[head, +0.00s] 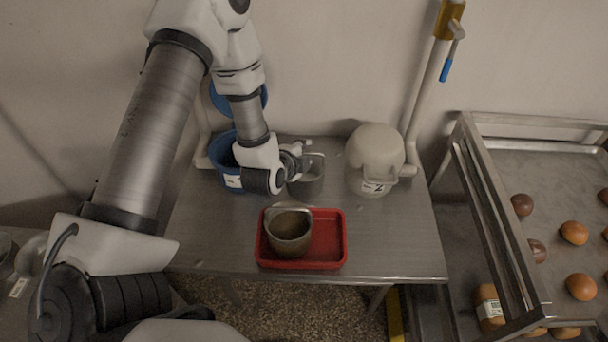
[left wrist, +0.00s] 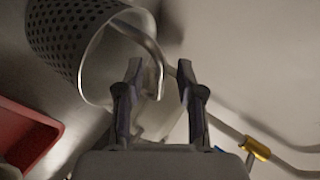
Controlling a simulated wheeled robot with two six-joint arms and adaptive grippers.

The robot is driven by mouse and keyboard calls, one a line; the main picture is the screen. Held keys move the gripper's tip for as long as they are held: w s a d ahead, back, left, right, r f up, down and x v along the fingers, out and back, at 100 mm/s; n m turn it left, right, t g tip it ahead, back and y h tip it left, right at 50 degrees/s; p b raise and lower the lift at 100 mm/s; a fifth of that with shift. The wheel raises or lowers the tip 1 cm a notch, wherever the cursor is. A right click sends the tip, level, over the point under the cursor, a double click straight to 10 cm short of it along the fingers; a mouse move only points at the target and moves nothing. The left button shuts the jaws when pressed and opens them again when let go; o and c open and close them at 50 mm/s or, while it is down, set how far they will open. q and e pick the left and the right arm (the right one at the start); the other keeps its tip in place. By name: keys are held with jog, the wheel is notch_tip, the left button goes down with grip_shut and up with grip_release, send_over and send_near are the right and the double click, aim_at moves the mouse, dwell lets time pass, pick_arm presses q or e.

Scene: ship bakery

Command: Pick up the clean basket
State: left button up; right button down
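A grey perforated metal basket (head: 307,186) stands on the steel table, between the blue bucket and the cream container. Its perforated wall (left wrist: 70,35) and curved handle (left wrist: 147,45) show in the left wrist view. My left gripper (head: 299,158) is beside the basket's upper edge. In the left wrist view its two fingers (left wrist: 160,92) are apart, with the handle between them and no clear grip. A second, brownish basket (head: 289,236) sits in a red tray (head: 328,240) at the table's front. My right gripper is not in view.
A blue bucket (head: 222,158) stands at the table's back left. A cream container (head: 374,152) marked 2 stands right of the basket. A metal rack (head: 482,220) with round buns is at the right. The table's front right (head: 400,245) is bare.

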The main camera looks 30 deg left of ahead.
pick_arm(q)
jog(key=c, duration=0.3)
jog(key=shift+w+d, duration=0.1)
jog(key=shift+d, duration=0.05)
grip_shut()
